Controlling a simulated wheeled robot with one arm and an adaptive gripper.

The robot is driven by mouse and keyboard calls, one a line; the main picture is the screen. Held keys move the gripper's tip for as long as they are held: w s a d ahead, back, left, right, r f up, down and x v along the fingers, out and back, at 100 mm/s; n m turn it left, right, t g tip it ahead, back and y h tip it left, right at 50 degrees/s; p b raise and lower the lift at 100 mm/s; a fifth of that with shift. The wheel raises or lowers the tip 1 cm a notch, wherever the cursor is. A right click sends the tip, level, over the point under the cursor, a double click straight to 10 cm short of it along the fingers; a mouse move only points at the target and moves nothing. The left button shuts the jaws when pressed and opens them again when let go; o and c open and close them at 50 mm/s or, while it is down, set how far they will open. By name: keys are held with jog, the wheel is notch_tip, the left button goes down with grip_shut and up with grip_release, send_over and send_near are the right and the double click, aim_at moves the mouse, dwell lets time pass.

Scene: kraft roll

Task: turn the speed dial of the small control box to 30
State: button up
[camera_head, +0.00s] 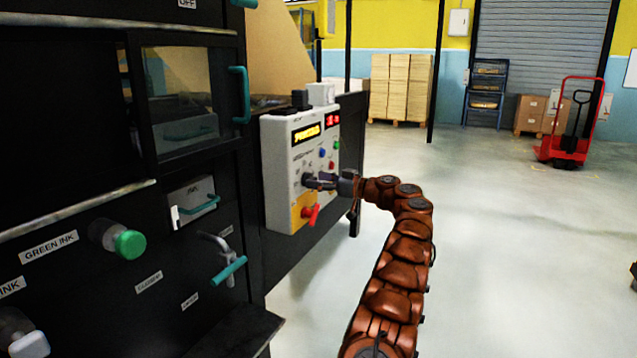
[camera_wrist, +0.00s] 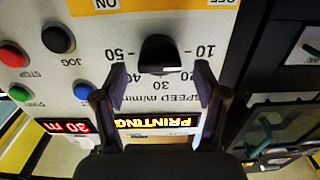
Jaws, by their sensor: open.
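The small control box (camera_head: 280,172) is light grey and hangs on the black machine. Its speed dial (camera_wrist: 160,53) is a black knob on the white panel, with a scale marked 10 to 50 and "SPEED m/min"; it appears upside down in the wrist view. Where its pointer stands is hard to tell. The red display (camera_wrist: 68,126) reads "30 m" and the orange display (camera_wrist: 155,122) reads "PRINTING". My gripper (camera_wrist: 160,80) is open, its two fingers spread toward either side of the dial, with no clear contact. It also shows at the box front in the head view (camera_head: 312,181).
Red, green and black buttons (camera_wrist: 58,39) sit beside the dial. A red switch (camera_head: 311,214) on a yellow plate is below my gripper. The machine has drawers and teal handles (camera_head: 229,269) at left. Open floor lies to the right, with a red pallet jack (camera_head: 570,143) far off.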

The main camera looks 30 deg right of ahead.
jog(key=shift+w+a, duration=0.1)
jog(key=shift+w, duration=0.05)
jog(key=c, duration=1.1)
jog(key=shift+c, duration=0.2)
